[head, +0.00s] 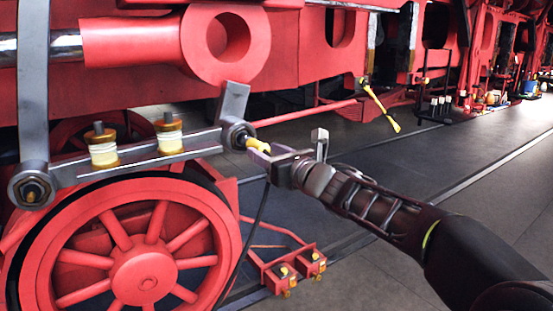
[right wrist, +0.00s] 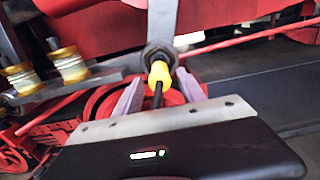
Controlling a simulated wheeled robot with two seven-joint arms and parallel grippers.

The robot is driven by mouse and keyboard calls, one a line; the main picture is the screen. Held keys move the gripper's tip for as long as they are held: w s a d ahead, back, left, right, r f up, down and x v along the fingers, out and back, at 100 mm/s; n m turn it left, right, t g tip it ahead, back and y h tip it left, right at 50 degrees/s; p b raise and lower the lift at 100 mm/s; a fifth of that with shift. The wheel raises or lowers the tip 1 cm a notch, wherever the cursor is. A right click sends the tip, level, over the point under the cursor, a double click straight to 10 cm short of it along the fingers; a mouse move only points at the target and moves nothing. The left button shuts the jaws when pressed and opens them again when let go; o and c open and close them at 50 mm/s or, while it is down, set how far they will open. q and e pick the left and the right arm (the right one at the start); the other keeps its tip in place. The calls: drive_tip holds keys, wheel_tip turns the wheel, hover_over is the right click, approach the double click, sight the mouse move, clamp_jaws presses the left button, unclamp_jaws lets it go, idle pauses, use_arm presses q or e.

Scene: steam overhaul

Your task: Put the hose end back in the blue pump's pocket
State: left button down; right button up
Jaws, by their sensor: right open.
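The yellow hose end (head: 257,144) sits at the dark nut (head: 237,134) on the linkage joint, apparently touching it. Its black hose (head: 260,212) hangs down past the red wheel. In the right wrist view the yellow hose end (right wrist: 159,72) points at the nut, with its black hose below it. My right gripper (head: 268,151) is open around the hose end; in the right wrist view its two fingers (right wrist: 160,91) stand apart on either side, with gaps showing. The blue pump and its pocket cannot be made out for sure. My left gripper is not in view.
A grey linkage bar carries two yellow-and-white oil cups (head: 104,150) left of the joint. The spoked red wheel (head: 140,270) stands below. A yellow-handled tool (head: 383,109) hangs at the frame farther right. Small coloured items stand far back right.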

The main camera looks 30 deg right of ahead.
drive_tip(key=shift+w, duration=0.8)
clamp_jaws()
idle(0.4)
drive_tip(key=shift+s, duration=0.1)
drive_tip(key=shift+s, duration=2.4)
